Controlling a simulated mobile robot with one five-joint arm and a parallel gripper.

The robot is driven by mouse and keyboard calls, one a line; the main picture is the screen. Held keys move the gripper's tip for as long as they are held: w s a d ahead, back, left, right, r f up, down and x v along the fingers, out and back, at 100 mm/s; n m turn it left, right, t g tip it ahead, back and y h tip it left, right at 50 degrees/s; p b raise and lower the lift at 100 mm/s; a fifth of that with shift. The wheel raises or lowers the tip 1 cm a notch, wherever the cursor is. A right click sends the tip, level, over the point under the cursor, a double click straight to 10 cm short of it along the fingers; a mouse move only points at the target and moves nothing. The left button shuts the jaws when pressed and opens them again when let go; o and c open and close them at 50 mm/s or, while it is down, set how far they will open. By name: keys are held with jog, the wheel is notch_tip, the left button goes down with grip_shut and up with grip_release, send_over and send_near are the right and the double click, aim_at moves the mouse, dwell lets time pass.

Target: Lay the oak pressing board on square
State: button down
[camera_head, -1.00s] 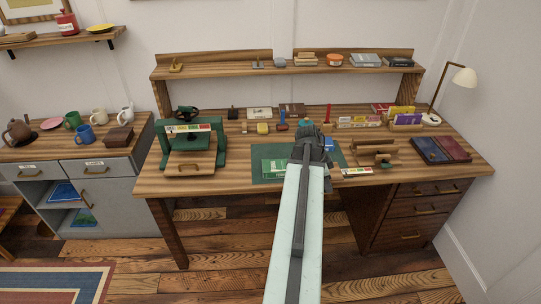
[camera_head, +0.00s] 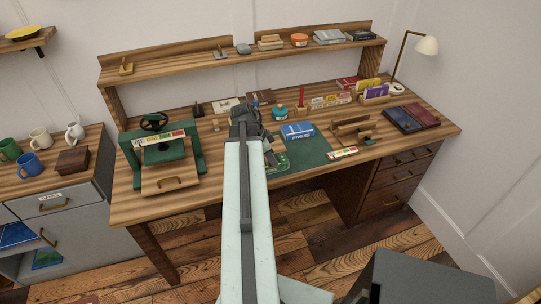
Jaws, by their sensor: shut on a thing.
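My gripper (camera_head: 245,122) is over the middle of the bench, left of the green mat (camera_head: 312,150) and right of the green press. My arm hides the jaws. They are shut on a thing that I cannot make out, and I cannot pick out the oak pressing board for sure. The green press (camera_head: 190,150) stands at the bench's left, with a dark handwheel on top and a wooden base with a handle in front. A blue book (camera_head: 298,130) lies on the mat. A green book (camera_head: 281,162) lies on the mat's left, partly behind my arm.
Wooden holders (camera_head: 352,130) stand right of the mat, with a coloured strip (camera_head: 342,153) in front. A glue pot (camera_head: 279,112) and card boxes (camera_head: 330,101) stand behind. Dark trays (camera_head: 411,117) lie at the right. A raised shelf (camera_head: 200,61) runs along the back.

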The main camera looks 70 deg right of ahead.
notch_tip(320, 180, down, 6)
jog(key=b, duration=0.6)
jog(key=shift+f, duration=0.2)
jog(key=shift+f+b, duration=0.5)
jog(key=shift+b, duration=0.2)
dwell(0.4)
jog(key=c, duration=1.2)
grip_release()
jog(key=p+v, duration=0.7)
jog(key=v, duration=0.1)
